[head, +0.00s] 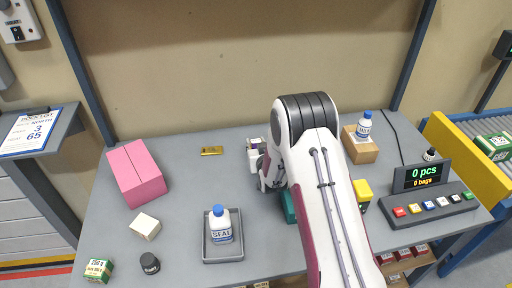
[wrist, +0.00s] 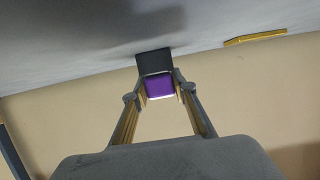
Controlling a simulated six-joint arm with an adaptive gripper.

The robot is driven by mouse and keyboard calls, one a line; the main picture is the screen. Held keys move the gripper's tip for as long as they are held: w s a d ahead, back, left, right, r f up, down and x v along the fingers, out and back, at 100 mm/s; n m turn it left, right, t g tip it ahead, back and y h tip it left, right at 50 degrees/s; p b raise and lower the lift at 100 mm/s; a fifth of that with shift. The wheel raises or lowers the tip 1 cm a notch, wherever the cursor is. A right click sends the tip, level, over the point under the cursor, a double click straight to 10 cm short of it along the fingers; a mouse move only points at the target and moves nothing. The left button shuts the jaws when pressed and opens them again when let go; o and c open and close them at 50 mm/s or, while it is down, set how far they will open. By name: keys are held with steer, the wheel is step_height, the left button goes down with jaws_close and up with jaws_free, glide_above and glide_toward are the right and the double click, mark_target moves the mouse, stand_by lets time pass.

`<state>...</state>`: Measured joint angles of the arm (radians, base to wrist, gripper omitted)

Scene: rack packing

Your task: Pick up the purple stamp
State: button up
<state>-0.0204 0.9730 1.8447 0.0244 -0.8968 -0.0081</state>
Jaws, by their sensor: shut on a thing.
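The purple stamp (wrist: 160,86) shows in the wrist view as a small purple block with a dark block at its far end. My gripper (wrist: 159,93) has its two fingers shut on the stamp, one on each side. The stamp's dark end overlaps the grey table in that view; I cannot tell whether it touches the table. In the head view my own arm covers most of the gripper, and I cannot make out the stamp there.
A brass bar (head: 212,151) lies left of my arm. A cardboard box (head: 360,148) with another bottle and a button panel (head: 432,203) are on the right.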

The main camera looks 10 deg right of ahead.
mark_target(256, 140)
steer(key=shift+r, duration=0.15)
steer(key=shift+r, duration=4.85)
